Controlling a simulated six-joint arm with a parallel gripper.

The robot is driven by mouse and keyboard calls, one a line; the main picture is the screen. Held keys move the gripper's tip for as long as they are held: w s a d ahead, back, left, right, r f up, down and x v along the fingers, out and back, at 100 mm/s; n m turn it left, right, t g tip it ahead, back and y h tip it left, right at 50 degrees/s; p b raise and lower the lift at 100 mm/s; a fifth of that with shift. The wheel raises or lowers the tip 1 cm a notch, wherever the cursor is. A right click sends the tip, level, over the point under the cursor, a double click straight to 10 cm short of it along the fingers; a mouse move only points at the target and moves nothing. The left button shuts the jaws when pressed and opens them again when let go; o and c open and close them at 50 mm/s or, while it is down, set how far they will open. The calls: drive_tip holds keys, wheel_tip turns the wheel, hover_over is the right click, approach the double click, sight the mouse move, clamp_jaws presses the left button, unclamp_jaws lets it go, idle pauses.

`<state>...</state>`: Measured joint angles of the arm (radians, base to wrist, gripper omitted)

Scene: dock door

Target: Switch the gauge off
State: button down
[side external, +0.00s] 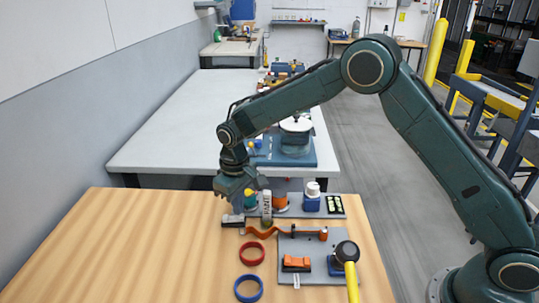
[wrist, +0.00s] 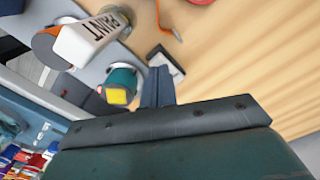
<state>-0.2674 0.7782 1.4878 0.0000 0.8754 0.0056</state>
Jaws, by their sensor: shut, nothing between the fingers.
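The teal unit (side external: 249,198) is partly hidden behind my gripper in the side view. I cannot tell for sure which unit is the gauge, as no dial face is readable. An orange switch-like part (side external: 297,263) and a black round knob on a blue base (side external: 346,252) sit on the near grey plate.
A white bottle marked PAINT (wrist: 92,40) stands close by. A small black-and-grey block (side external: 233,221) lies near the fingertips. An orange strap (side external: 275,232), red ring (side external: 252,253) and blue ring (side external: 248,288) lie nearer. The table's left part is clear.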

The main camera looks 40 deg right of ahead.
drive_tip(key=shift+f, duration=0.75)
idle(0.8)
drive_tip(key=shift+r, duration=3.45)
drive_tip(key=shift+r, duration=0.1)
